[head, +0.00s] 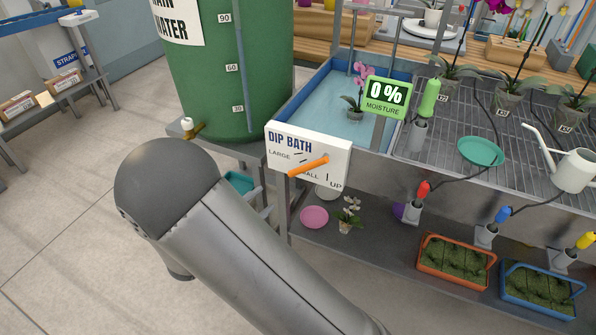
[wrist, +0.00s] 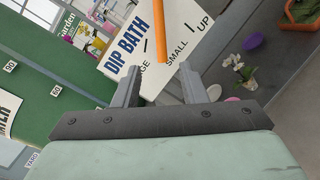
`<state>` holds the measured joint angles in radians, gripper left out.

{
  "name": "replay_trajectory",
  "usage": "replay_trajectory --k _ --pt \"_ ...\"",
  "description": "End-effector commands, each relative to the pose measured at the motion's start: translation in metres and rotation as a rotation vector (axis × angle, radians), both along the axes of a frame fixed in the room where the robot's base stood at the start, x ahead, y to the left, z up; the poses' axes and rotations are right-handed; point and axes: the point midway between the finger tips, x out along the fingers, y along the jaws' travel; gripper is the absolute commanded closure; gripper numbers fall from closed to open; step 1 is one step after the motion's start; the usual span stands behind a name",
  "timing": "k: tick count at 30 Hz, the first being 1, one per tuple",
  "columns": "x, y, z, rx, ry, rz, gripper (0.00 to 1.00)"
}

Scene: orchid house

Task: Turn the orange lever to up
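The orange lever (head: 308,166) is on the front of the white DIP BATH panel (head: 343,153), marked LARGE, SMALL and UP. It slants down to the left across the start of the word SMALL, away from UP at the lower right. In the wrist view the lever (wrist: 161,32) comes down from the top edge, its free end near SMALL. My gripper (wrist: 159,70) is open, its fingers apart on either side of the lever's line. The lever's end is just ahead of the fingertips; I see no contact. In the head view my arm mostly hides the gripper.
The green rain-water tank (head: 235,70) stands left of the panel. The blue basin (head: 325,75) lies behind it, with a moisture display (head: 386,97) at its right. The lower shelf (head: 375,245) holds a pink saucer (head: 314,217) and a white orchid (head: 347,215). Open floor is at left.

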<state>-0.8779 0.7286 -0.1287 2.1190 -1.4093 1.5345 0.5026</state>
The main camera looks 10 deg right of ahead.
Motion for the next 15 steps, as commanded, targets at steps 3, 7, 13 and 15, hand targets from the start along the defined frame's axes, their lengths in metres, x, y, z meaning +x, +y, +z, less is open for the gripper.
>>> replay_trajectory --k 3,7,13,15 --pt "0.014 -0.021 0.001 -0.001 0.000 -0.006 0.62" --pt "0.031 -0.045 0.001 0.000 0.001 -0.008 0.62" --pt "0.057 -0.080 0.001 0.000 0.003 -0.007 0.62" --pt "0.065 -0.092 0.000 0.000 0.001 -0.008 0.62"
